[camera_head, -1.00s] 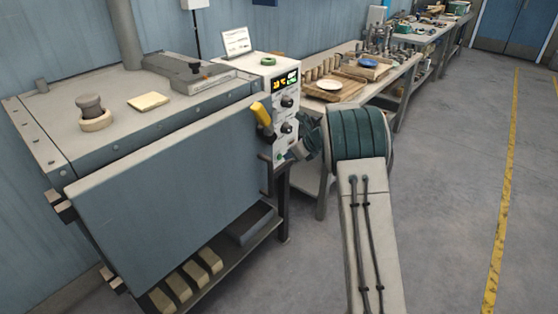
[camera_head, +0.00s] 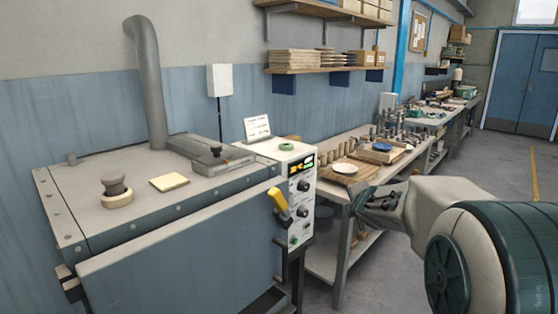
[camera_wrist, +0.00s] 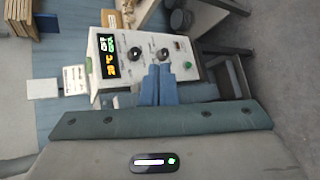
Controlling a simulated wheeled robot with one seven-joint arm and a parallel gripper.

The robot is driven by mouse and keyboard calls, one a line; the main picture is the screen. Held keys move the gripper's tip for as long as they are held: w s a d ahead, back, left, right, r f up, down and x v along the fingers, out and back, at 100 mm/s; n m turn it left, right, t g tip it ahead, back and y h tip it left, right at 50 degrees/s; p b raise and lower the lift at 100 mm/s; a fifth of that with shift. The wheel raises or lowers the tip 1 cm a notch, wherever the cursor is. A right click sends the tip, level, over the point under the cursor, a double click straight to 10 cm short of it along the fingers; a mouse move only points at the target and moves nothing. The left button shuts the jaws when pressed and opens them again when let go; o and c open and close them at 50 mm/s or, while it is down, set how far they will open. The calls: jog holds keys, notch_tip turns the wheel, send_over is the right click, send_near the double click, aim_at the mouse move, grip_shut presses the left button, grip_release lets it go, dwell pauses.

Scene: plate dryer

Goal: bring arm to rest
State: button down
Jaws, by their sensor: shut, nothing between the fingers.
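My gripper (camera_wrist: 159,84) shows in the wrist view with its two blue fingers side by side, shut and empty. It points towards the white control panel (camera_wrist: 125,62) of the plate dryer, which appears turned sideways there. In the head view my arm comes in from the lower right, and its dark far end is in front of the bench, right of the dryer and apart from it. The plate dryer (camera_head: 190,260) stands at the left with its blue-grey front panel closed. A yellow handle (camera_head: 279,203) is beside the control panel (camera_head: 300,190).
A workbench (camera_head: 330,185) with a white plate (camera_head: 344,168), a blue dish (camera_head: 381,147) and several small parts runs back along the wall. A stamp-like knob (camera_head: 115,188) and a yellow pad (camera_head: 169,182) lie on the dryer top. Open floor lies at the right.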

jog(key=s+a+f+m+g, duration=0.2)
jog(key=s+m, duration=0.5)
jog(key=s, duration=0.4)
jog(key=s+a+f+m+g, duration=0.1)
jog(key=s+f+m+g, duration=0.3)
jog(key=s+m, duration=0.3)
jog(key=s+a+f+m+g+y, duration=0.1)
jog(key=s+m, duration=0.6)
jog(key=s, duration=0.9)
notch_tip(320, 180, down, 3)
jog(key=a+g, duration=0.1)
jog(key=g, duration=0.1)
jog(key=shift+s+a+g, duration=0.3)
jog(key=shift+w+r, duration=0.1)
jog(key=shift+r, duration=0.05)
